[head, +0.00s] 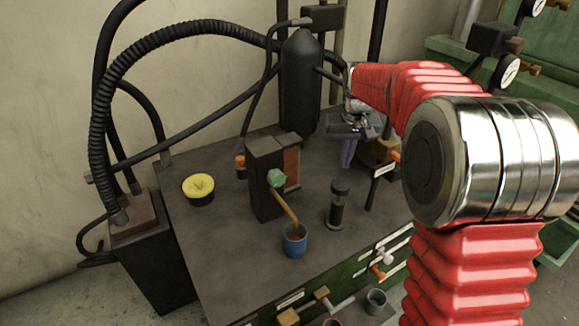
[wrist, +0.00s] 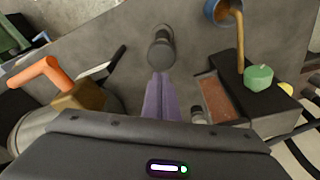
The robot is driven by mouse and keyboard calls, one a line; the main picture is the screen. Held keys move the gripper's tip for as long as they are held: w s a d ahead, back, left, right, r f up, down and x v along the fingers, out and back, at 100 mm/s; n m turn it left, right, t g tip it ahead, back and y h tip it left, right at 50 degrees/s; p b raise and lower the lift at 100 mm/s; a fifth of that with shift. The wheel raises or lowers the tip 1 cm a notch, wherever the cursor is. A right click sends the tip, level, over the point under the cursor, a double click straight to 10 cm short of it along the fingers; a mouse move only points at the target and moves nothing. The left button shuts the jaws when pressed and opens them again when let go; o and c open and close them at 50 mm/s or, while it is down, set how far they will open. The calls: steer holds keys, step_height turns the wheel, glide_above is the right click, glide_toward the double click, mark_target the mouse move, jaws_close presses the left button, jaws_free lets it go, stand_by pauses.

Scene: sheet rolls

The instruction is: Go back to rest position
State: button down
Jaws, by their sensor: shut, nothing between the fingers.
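My gripper (head: 347,152) hangs from the end of my red-sleeved arm over the back right part of the dark table (head: 235,270). Its purple fingers point down and are closed together, with nothing between them. In the wrist view the gripper (wrist: 160,90) shows the same shut fingers, with a small dark cylinder (wrist: 161,50) just beyond the tips in the picture. In the head view this cylinder (head: 339,205) stands upright on the table, nearer than the gripper and apart from it.
A dark box (head: 262,180) with a green knob (head: 277,179) has a brown stream running into a blue cup (head: 294,243). A yellow-topped round pot (head: 199,188) is at left. A tall black cylinder (head: 300,85) stands behind. An orange-handled valve (wrist: 38,72) is close beside the gripper.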

steer(key=shift+r, duration=0.45)
steer(key=s+f, duration=0.1)
steer(key=f, duration=0.1)
steer(key=shift+s+f, duration=0.3)
steer(key=shift+s, duration=0.1)
steer(key=s+r+t, duration=0.1)
steer(key=s+r, duration=0.2)
steer(key=s, duration=1.3)
steer(key=s+r+t, duration=0.2)
steer(key=s+r, duration=0.1)
steer(key=s, duration=1.3)
steer(key=shift+s+a+r, duration=0.15)
steer(key=shift+a, duration=0.1)
steer(key=c, duration=2.5)
jaws_free()
